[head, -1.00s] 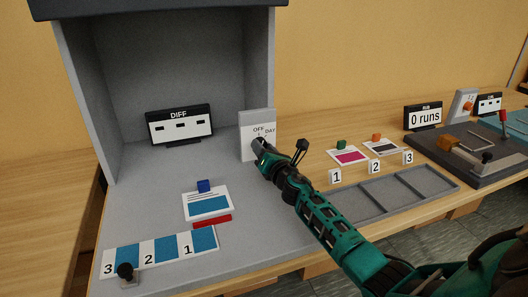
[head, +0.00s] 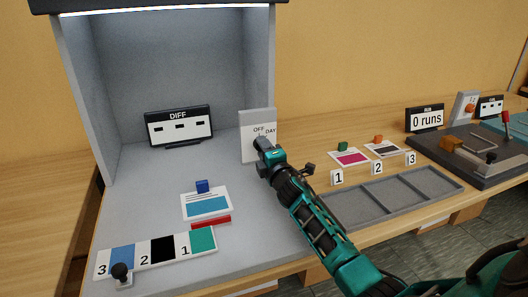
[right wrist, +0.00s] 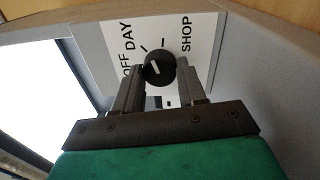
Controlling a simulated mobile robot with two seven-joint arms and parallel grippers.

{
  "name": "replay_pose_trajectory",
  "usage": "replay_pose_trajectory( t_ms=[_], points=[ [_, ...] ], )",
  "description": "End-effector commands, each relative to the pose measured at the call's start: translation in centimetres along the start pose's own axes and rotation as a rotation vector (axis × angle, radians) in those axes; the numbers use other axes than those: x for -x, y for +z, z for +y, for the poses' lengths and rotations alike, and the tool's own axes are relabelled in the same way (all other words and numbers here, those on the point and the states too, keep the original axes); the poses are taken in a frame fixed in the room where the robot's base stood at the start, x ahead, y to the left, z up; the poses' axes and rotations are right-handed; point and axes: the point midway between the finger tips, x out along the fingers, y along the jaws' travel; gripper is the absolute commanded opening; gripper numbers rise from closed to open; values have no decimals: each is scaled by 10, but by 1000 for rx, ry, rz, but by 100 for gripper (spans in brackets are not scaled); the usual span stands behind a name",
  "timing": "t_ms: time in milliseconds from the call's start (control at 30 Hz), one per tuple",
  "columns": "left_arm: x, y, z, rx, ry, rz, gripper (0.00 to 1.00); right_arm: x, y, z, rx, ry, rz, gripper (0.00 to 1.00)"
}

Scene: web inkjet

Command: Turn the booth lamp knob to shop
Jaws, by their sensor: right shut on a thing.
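The booth lamp knob (right wrist: 160,67) is a round black dial with a short white pointer mark, on a pale switch plate (head: 256,122) at the right side of the grey booth. In the right wrist view the plate (right wrist: 205,22) carries the words OFF, DAY and SHOP; OFF and DAY are left of the knob, SHOP right of it. My right gripper (head: 262,146) is at the plate, its fingers on both sides of the knob and shut on it. In the head view the gripper hides the knob and the SHOP label. The lamp strip (head: 165,10) at the booth top is lit.
In the booth stand a DIFF display (head: 179,127), a blue block (head: 202,186), a printed card (head: 206,204) and a numbered color strip (head: 160,250) with a black-knobbed slider. Right are a grey tray (head: 395,195), small cards and a dark machine (head: 470,150).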

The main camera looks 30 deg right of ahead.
Motion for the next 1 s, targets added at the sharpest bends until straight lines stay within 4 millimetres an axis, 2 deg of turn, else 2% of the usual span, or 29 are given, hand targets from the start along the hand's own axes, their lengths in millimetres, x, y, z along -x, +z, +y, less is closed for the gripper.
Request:
replay_pose_trajectory(
  t_ms=[200,500,1000],
  points=[
    [-1,2,0,0,0,-1,43,0,-1,-1,-194,2,-12,10],
    [0,4,0,1,1,-5,43,0,-1,0,-388,4,-25,10],
    [1,4,1,1,1,-7,43,0,-1,0,-492,5,-32,10]
  ],
)
